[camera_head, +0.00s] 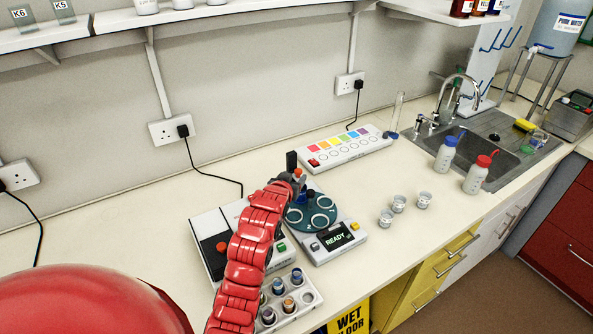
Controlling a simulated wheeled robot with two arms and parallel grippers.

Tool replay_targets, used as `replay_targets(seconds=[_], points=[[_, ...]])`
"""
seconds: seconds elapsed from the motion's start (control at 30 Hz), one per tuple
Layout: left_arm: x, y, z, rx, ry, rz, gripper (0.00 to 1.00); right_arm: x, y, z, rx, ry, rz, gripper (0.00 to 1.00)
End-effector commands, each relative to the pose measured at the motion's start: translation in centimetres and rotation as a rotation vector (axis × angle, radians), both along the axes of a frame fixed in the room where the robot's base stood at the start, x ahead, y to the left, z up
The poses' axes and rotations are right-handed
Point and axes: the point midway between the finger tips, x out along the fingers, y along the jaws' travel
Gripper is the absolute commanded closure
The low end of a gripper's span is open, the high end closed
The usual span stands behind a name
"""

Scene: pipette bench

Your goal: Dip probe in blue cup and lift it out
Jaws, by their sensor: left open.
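My left gripper (299,184) is at the end of the red arm, over the device with the dark teal turntable (325,223) and the READY display. It is small and partly hidden by its own arm, and I see nothing clearly held. A white rack (310,297) in front holds several small cups, one with blue contents (297,276). I cannot make out the probe for certain. My right gripper is out of view.
A white panel with coloured squares (345,147) lies behind the turntable device. Clear cups (399,203) stand to the right, then two bottles with blue and red caps (478,175) near the sink (500,140). The bench between the cups and the panel is clear.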

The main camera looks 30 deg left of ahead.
Motion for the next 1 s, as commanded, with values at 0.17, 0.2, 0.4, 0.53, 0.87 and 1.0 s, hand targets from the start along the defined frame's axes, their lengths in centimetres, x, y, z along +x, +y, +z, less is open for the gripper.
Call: replay_targets(seconds=[0.17, 0.2, 0.4, 0.53, 0.87, 1.0], points=[[2.1, 0.5, -0.7, -0.001, 0.003, 0.000, 0.39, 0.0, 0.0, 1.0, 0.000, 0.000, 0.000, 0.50], [2.5, 0.6, -0.8, 0.000, -0.001, -0.001, 0.39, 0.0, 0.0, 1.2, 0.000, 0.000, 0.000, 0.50], [3.6, 0.9, -1.4, 0.001, 0.000, -0.001, 0.39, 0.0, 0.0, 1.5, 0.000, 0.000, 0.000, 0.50], [3.9, 1.0, -1.6, 0.001, -0.002, 0.000, 0.39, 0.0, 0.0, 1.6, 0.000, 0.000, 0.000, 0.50], [3.9, 1.0, -1.7, 0.001, -0.002, 0.000, 0.55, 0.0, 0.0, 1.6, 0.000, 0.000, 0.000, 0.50], [3.9, 1.0, -1.7, 0.001, -0.002, 0.000, 0.80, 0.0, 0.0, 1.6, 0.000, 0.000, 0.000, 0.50]])
